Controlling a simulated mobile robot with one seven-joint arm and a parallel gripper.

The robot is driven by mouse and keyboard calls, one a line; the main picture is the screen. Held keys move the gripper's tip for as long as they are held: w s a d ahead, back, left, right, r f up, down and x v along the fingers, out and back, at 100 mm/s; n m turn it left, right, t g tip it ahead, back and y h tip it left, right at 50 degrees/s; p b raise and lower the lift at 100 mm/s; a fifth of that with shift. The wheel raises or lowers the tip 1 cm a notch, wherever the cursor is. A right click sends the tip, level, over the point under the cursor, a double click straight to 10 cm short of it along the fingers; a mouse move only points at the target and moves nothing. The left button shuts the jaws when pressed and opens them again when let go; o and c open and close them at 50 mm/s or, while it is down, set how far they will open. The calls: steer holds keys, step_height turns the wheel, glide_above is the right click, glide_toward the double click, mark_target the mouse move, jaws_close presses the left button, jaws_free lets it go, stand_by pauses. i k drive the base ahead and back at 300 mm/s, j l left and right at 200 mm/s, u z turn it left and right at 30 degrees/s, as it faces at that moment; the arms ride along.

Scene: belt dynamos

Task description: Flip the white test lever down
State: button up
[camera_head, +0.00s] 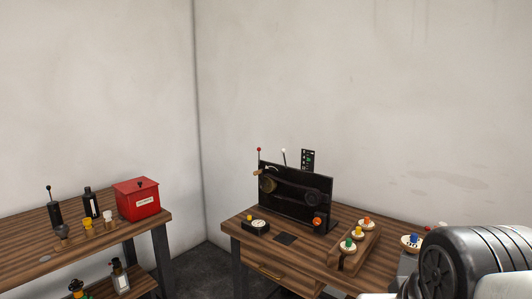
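The white test lever (284,153) stands up from the top edge of a black upright panel (292,207) on the right workbench. It has a small white knob and a thin dark stem, and it points up with a slight lean to the left. A red-knobbed lever (259,151) stands at the panel's left top corner. My gripper's fingers are not visible. Only a part of my arm shows at the lower right, well apart from the lever.
The panel bears a belt on pulleys. On the bench (255,236) are a round gauge (257,226), a dark square plate (284,239) and a wooden rack (340,262) with coloured knobs. A red box (137,203) and bottles stand on the left table (85,249).

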mark_target(283, 151)
steer(key=u, duration=0.2)
steer(key=i+j+z, duration=0.1)
steer(key=i+j, duration=0.15)
steer(key=i+j+z, duration=0.15)
steer(key=i+j, duration=0.2)
steer(key=i+j+z, duration=0.1)
steer(key=i+j, duration=0.25)
steer(key=i+j+z, duration=0.15)
steer(key=i+j, duration=0.2)
steer(key=i+j+z, duration=0.1)
steer(key=i+j, duration=0.25)
steer(key=i+j+z, duration=0.15)
steer(key=j, duration=0.35)
steer(key=i+j+z, duration=0.1)
steer(key=i+j, duration=0.25)
steer(key=i+j+z, duration=0.15)
steer(key=j, duration=0.45)
steer(key=i, duration=0.1)
